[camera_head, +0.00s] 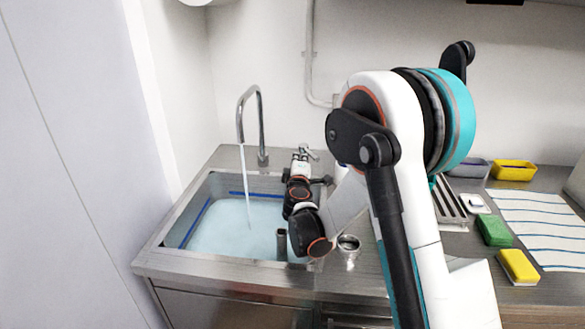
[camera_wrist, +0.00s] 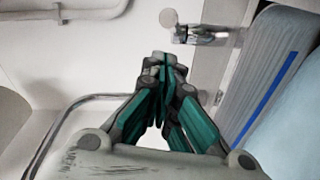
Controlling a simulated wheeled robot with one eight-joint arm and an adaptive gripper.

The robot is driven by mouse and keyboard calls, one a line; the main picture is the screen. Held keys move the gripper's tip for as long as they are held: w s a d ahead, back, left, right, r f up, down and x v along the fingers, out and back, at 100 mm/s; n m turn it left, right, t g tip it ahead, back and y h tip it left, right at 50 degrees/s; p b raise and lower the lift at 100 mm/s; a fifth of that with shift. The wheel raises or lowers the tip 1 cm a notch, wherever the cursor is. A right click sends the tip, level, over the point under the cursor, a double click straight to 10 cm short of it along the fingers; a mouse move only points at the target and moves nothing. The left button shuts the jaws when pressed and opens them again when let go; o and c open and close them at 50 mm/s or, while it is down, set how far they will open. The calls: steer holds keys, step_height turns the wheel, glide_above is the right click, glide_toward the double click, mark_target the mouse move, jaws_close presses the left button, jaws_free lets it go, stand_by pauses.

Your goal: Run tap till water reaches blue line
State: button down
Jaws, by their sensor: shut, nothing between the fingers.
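The curved metal tap (camera_head: 262,125) stands behind the sink (camera_head: 165,236), and a thin stream of water (camera_head: 246,185) runs from its spout. Pale blue water (camera_head: 232,228) covers the sink floor. A blue line (camera_head: 258,194) runs along the inner walls, and the water surface looks close below it. The line also shows in the wrist view (camera_wrist: 265,100), with a narrow strip of wall between it and the water. My gripper (camera_head: 302,157) is over the sink's back right edge; in the wrist view its fingers (camera_wrist: 160,62) are together and empty. A small metal fitting (camera_wrist: 208,36) lies beyond the fingertips, apart from them.
Green (camera_head: 494,231) and yellow (camera_head: 518,267) sponges lie beside a striped cloth (camera_head: 545,225) at right. My arm hides the middle counter.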

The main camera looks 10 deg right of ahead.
mark_target(315, 159)
steer(key=shift+d+f, duration=0.1)
steer(key=shift+d, duration=0.7)
steer(key=d, duration=0.4)
steer(key=shift+s+b, duration=0.2)
steer(key=shift+b, duration=0.2)
steer(key=shift+a, duration=0.2)
